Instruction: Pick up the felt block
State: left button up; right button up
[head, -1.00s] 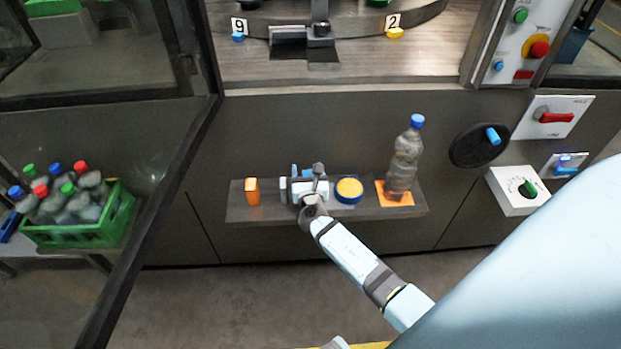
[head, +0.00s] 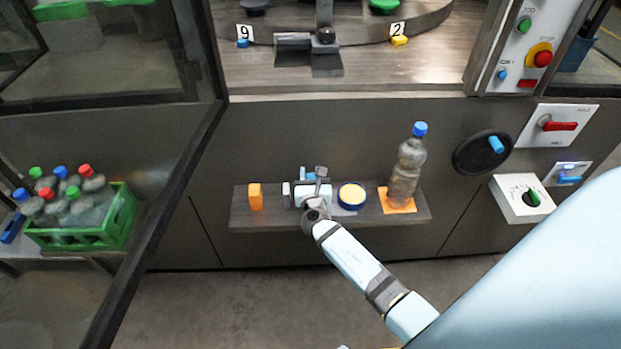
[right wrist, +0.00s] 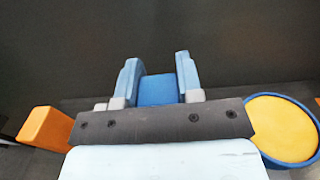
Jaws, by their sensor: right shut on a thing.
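A blue block, which I take to be the felt block, shows between the fingers in the right wrist view (right wrist: 158,90). My right gripper (right wrist: 159,75) is shut on it, with one pale blue finger against each side. In the head view my right gripper (head: 313,187) is over the middle of the small grey shelf (head: 345,217), and it hides most of the block. I cannot tell whether the block still touches the shelf. My left gripper is not in view.
An orange block (head: 256,197) stands left of the gripper. A round blue tin with a yellow top (head: 351,196) is close on its right. A clear bottle with a blue cap (head: 407,170) stands on an orange mat (head: 398,208). A green bottle crate (head: 85,235) is at far left.

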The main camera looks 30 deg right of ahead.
notch_tip(320, 180, up, 18)
jog(key=p, duration=0.7)
jog(key=shift+r, duration=0.25)
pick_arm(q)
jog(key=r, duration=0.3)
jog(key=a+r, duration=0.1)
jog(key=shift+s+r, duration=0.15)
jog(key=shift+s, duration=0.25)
pick_arm(e)
jog(key=shift+r, duration=0.25)
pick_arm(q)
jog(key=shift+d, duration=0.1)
